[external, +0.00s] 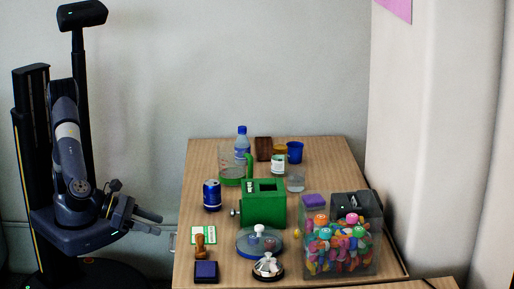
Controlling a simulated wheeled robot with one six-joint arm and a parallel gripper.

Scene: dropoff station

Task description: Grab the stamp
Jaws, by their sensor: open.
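The stamp (200,249), with a brown wooden handle, stands upright near the front left of the wooden table. Just in front of it is a dark blue ink pad (206,270). My gripper (158,224) is open and empty, off the table's left edge, to the left of the stamp and apart from it. The underside of the stamp is hidden.
A green-and-white card (203,234) lies behind the stamp. A blue can (212,195), a green box with a side knob (264,204), a lidded blue dish (251,246) and a bell (268,268) are nearby. A clear bin of colourful items (340,250) stands right.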

